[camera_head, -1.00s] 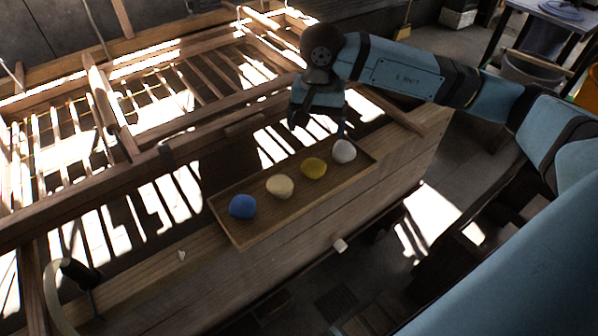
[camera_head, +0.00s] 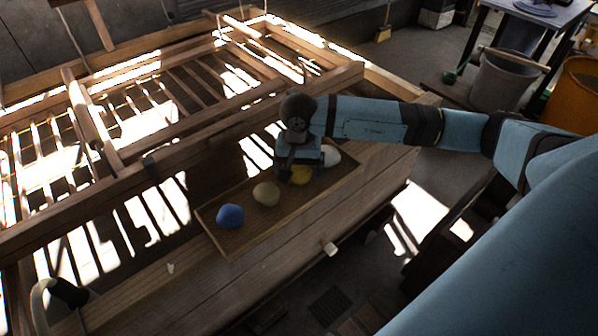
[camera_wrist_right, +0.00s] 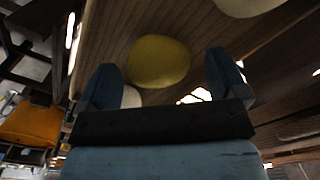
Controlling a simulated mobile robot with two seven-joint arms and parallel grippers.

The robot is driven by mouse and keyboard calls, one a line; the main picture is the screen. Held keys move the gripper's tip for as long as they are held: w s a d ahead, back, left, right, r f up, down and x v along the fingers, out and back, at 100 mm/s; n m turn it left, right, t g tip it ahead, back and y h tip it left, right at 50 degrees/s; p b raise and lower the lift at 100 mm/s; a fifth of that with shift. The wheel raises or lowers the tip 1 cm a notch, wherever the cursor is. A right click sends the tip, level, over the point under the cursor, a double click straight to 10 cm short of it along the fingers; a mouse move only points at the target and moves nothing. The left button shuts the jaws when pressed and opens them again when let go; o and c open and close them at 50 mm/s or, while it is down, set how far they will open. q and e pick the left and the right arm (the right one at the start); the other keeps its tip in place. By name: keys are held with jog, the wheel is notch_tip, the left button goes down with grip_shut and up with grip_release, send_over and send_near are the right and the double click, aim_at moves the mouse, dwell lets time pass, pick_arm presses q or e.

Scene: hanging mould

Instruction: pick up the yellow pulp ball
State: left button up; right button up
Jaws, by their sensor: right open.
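The yellow pulp ball (camera_head: 301,176) lies in a shallow wooden tray (camera_head: 300,207), partly hidden by my right gripper (camera_head: 297,174). In the right wrist view the yellow ball (camera_wrist_right: 159,61) shows between the two spread fingers of my right gripper (camera_wrist_right: 161,62), with space on both sides. The right gripper is open and empty, above the ball; I cannot tell the exact height. My left gripper is not in view.
In the tray a white ball (camera_head: 330,155) sits to the right, close to the gripper. A cream ball (camera_head: 266,194) and a blue ball (camera_head: 230,216) lie to the left. Wooden frames (camera_head: 110,165) stand behind the tray. A grey bucket (camera_head: 502,80) stands at the back right.

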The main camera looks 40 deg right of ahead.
jog(key=shift+f, duration=0.7)
jog(key=c, duration=1)
jog(key=shift+c, duration=0.2)
